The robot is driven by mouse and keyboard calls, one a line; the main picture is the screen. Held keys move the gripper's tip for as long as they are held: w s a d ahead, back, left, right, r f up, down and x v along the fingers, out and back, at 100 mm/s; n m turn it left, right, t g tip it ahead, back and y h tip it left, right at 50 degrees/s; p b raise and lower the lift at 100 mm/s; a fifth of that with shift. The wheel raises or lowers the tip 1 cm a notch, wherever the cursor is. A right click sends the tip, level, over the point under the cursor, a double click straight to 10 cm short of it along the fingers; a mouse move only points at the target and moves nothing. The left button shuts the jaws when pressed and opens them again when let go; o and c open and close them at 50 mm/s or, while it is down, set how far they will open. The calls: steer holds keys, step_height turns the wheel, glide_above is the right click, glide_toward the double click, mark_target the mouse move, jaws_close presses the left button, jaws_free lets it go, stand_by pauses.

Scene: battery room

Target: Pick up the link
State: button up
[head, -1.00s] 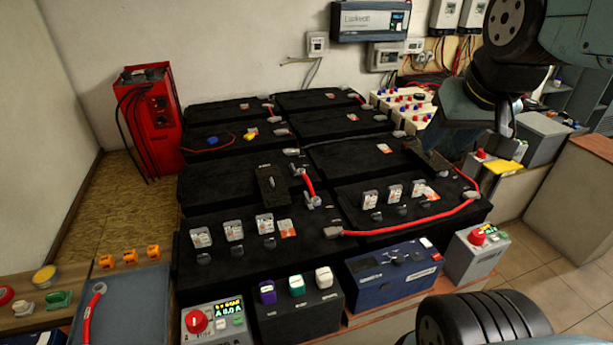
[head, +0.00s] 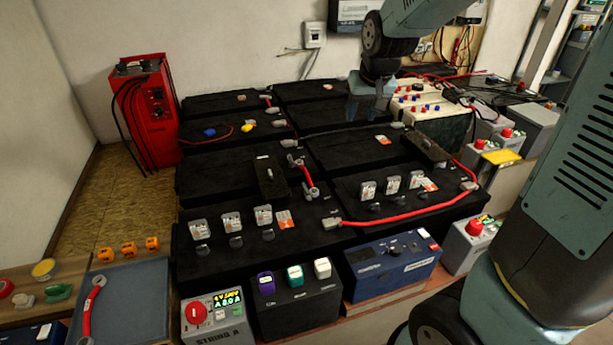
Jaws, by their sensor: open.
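A short red link (head: 92,305) with grey lugs lies on a blue-grey mat (head: 135,290) at the lower left. Another short red link (head: 308,176) sits at the gap between two black batteries in the middle. A longer red link (head: 410,213) curves across the front right battery. The pictures do not settle which link is meant. My gripper (head: 368,112) hangs over the back right batteries, pointing down, far from the mat. Its jaws are small and dark here; they are open and I see nothing held.
Black batteries (head: 225,165) fill the middle. A red charger unit (head: 146,110) stands back left. A meter box with a red knob (head: 213,316), a blue box (head: 392,264) and a grey box (head: 470,240) stand in front.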

steer(key=w+a+f+n, duration=0.1)
steer(key=w+a+f, duration=0.6)
steer(key=w+f, duration=0.15)
steer(key=n+h, duration=0.2)
glide_toward(306, 172)
steer(key=shift+x, duration=4.65)
steer(key=shift+c, duration=0.3)
jaws_close()
